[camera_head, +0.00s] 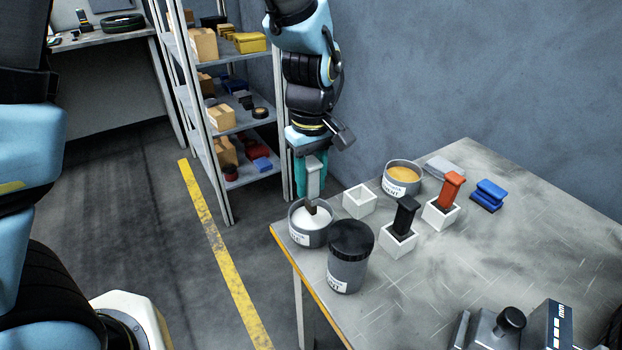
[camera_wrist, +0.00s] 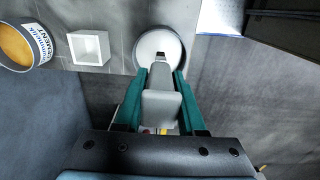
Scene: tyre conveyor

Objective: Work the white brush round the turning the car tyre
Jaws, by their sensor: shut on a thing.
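My gripper (camera_head: 311,182) is shut on the white brush (camera_head: 313,176), a pale grey-white handle held upright between teal fingers. Its dark lower end reaches into an open tin of white paste (camera_head: 318,238) at the table's near left corner. How deep the bristles sit is hard to tell. In the wrist view the brush handle (camera_wrist: 160,105) lies between both fingers, with its tip over the white tin (camera_wrist: 141,45). A dark tyre (camera_head: 122,22) lies flat on a far bench at the upper left; no turning shows.
A lidded dark jar (camera_head: 350,265) stands close beside the white tin. An empty white holder (camera_head: 359,202), a black brush (camera_head: 404,214), a red brush (camera_head: 451,188) and an orange-paste tin (camera_head: 402,178) stand farther right. Shelves (camera_head: 214,130) stand behind my arm.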

